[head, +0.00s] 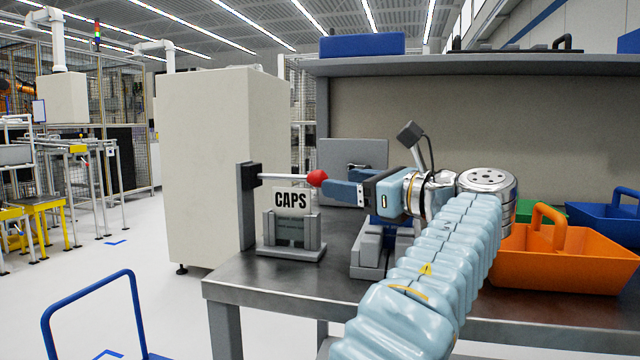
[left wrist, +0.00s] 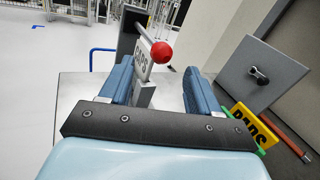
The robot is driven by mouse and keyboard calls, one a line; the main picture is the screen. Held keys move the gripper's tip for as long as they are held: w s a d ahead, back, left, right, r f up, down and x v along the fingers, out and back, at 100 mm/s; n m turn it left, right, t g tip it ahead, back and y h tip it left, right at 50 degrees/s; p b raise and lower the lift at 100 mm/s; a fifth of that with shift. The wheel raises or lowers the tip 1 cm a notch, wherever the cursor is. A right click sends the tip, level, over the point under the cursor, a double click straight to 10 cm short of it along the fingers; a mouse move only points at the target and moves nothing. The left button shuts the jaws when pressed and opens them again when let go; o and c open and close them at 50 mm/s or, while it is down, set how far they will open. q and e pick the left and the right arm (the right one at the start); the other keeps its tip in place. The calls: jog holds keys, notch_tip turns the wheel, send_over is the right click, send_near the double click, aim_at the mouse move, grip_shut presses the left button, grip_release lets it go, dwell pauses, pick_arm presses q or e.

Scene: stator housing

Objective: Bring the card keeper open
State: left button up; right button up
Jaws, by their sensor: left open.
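The card keeper is a pale rod with a red ball knob (head: 318,178), reaching sideways from a dark post (head: 246,205). The rod lies level just above a white card marked CAPS (head: 292,199), which stands in a grey holder (head: 291,243). My left gripper (head: 338,192) is close to the right of the knob, blue fingers pointing at it. In the left wrist view the fingers are open (left wrist: 158,72), and the red knob (left wrist: 161,53) shows between and just beyond the tips. I cannot tell whether they touch it. My right gripper is not seen.
The holder stands on a metal-topped bench (head: 240,282). A grey panel with a black knob (left wrist: 240,68) stands behind. A yellow lettered card (left wrist: 252,125) lies right of my fingers. An orange caddy (head: 560,268) sits to the right. Open floor is left of the bench.

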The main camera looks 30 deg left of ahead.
aim_at(318, 179)
pick_arm(q)
jog(key=x, duration=0.7)
jog(key=shift+a, duration=0.15)
grip_shut()
